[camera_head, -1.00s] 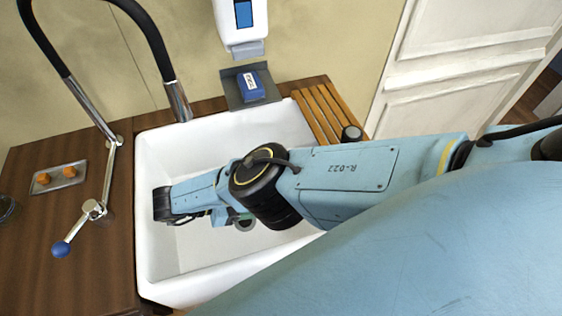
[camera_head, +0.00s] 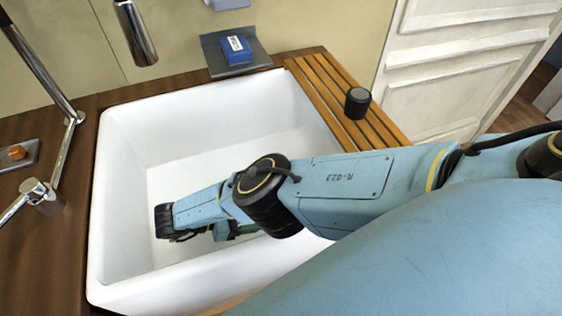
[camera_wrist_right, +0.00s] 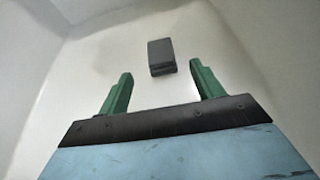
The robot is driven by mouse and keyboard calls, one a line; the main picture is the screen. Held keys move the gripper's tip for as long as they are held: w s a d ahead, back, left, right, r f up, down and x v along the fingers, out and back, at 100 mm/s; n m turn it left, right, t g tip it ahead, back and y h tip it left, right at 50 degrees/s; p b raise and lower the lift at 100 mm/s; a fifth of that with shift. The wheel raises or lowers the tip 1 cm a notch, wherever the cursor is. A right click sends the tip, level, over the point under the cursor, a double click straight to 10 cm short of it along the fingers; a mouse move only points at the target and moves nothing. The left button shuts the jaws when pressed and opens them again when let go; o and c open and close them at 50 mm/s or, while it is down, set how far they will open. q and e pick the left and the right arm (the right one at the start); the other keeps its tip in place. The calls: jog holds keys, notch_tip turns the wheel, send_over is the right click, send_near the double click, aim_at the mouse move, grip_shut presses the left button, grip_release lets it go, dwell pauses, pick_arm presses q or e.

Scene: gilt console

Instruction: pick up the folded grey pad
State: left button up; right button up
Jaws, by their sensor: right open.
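The folded grey pad (camera_wrist_right: 160,56) is a small dark grey block lying on the white floor of the sink in the right wrist view. My right gripper (camera_wrist_right: 160,84) has its two green fingers spread wide. The pad lies beyond the fingertips, roughly centred between them, with nothing held and no contact visible. In the head view my right arm reaches down into the sink (camera_head: 127,190), and its green fingers are mostly hidden under the wrist. The pad cannot be seen in the head view. My left gripper is not in view.
The white sink walls surround the gripper. A slatted wooden rack (camera_head: 330,95) with a dark cylinder (camera_head: 357,103) lies at the sink's right. A blue block (camera_head: 236,48) sits on a grey wall plate (camera_head: 214,57). A chrome tap (camera_head: 136,35) hangs over the back left.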

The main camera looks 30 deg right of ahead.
jog(key=x, duration=0.6)
jog(key=shift+s, duration=0.1)
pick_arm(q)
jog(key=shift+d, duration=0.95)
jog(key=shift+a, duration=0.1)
pick_arm(e)
jog(key=shift+a, duration=0.1)
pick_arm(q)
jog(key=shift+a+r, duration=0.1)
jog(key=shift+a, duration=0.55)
pick_arm(e)
jog(key=c, duration=1)
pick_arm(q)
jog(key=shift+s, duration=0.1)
pick_arm(e)
jog(key=shift+c, duration=0.2)
